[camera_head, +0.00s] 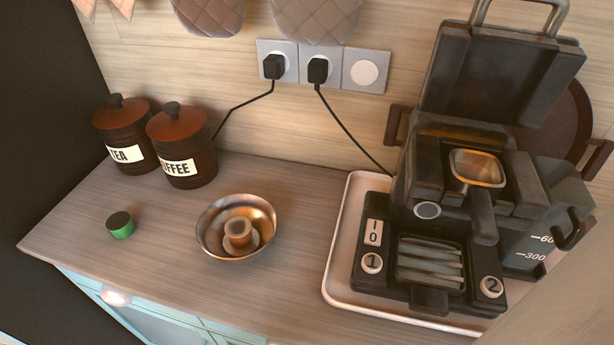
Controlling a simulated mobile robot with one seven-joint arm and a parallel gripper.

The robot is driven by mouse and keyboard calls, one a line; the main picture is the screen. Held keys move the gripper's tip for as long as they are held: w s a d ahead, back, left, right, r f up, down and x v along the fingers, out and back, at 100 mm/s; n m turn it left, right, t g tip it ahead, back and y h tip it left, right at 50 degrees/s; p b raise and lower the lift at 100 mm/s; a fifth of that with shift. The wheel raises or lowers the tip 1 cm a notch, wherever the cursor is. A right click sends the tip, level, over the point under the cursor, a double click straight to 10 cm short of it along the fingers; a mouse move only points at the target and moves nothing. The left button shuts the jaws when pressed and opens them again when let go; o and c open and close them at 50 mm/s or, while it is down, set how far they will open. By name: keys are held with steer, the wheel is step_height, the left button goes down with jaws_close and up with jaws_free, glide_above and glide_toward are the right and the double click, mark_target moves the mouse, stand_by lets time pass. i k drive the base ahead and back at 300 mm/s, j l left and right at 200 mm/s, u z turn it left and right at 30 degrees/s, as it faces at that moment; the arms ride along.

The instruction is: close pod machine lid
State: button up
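The black pod machine (430,190) stands on a white tray at the right of the counter. Its lid (500,75) is open, raised up and leaning back towards the wall, with a metal handle (525,12) at its top edge, partly cut off by the frame. Under the lid the metal pod holder (478,168) is exposed and looks empty. My gripper is not in this view.
The tray (338,270) has a raised rim. A metal bowl (212,240) holds a small cup-like thing. A green pod (121,226) and canisters (183,150) stand left. A measuring jug (530,245) stands close to the machine's right. Cables hang from wall sockets (365,70).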

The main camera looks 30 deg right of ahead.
mark_target(480, 71)
steer(key=k+z, duration=0.35)
steer(key=k+l+z, duration=0.45)
steer(key=k+z, duration=0.2)
